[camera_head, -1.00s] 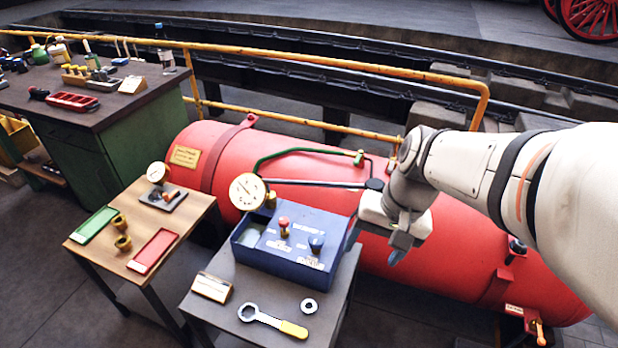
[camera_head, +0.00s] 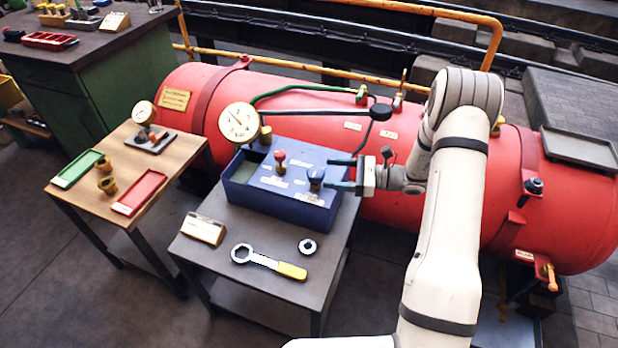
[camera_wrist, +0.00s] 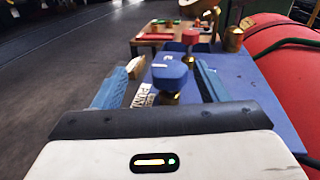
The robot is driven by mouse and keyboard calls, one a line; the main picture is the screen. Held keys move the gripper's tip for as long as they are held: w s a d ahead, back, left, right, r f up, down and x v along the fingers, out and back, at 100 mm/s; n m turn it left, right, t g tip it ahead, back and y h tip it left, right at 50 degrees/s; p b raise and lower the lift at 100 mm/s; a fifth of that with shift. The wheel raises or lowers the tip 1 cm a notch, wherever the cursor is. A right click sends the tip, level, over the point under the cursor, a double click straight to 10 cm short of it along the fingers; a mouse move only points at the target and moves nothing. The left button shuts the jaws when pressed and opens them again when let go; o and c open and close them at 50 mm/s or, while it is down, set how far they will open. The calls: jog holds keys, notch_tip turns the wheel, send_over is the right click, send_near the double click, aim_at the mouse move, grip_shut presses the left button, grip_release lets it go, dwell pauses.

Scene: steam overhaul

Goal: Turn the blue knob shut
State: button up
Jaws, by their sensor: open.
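The blue knob (camera_head: 315,177) stands on top of the blue box (camera_head: 290,208), near its right end. In the wrist view the blue knob (camera_wrist: 170,72) sits between my two blue fingers, on a brass stem. My gripper (camera_head: 338,174) reaches in level from the right, its fingers open on either side of the knob with a gap showing on both sides. The wrist view shows my gripper (camera_wrist: 160,85) empty. A label beside the knob is partly hidden by a finger.
A red knob (camera_head: 280,158) stands left of the blue one on the same box. A pressure gauge (camera_head: 238,123) rises at the box's back left. The red boiler (camera_head: 430,160) is close behind.

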aim_at(310, 170)
jog(key=shift+w+d+f+m+t, duration=0.1)
jog(key=shift+w+f+m+t, duration=0.15)
jog(key=shift+f, duration=0.2)
jog(key=shift+w+d+f+m+t, duration=0.1)
jog(key=shift+w+f+m+t, duration=0.15)
jog(key=shift+f, duration=0.2)
jog(key=x, duration=0.7)
jog(key=shift+a, duration=0.3)
jog(key=shift+c, duration=0.5)
